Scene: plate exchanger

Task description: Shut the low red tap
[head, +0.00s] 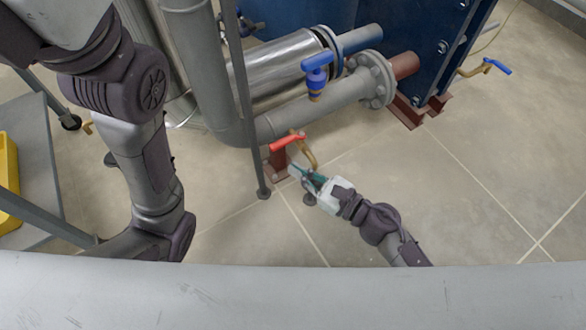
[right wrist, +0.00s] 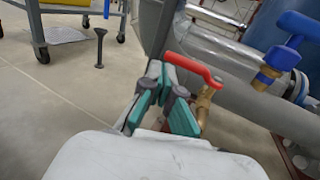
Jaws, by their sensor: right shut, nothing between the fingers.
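The low red tap has a red lever (head: 287,142) on a brass body (head: 306,155), low beside the grey pipe in the head view. In the right wrist view the red lever (right wrist: 194,67) slants down to the right onto its brass body (right wrist: 203,103). My right gripper (head: 298,172) is shut and empty, just below the lever in the head view. In the right wrist view its fingertips (right wrist: 163,82) overlap the lever's left end; I cannot tell whether they touch it. My left arm shows at the left, but its gripper is out of view.
A blue-handled valve (head: 317,62) sits above the grey pipe (head: 325,102). Another blue-handled tap (head: 497,66) is at the right by the blue exchanger (head: 420,45). A thin grey post (head: 245,100) stands left of the red tap. The floor on the right is clear.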

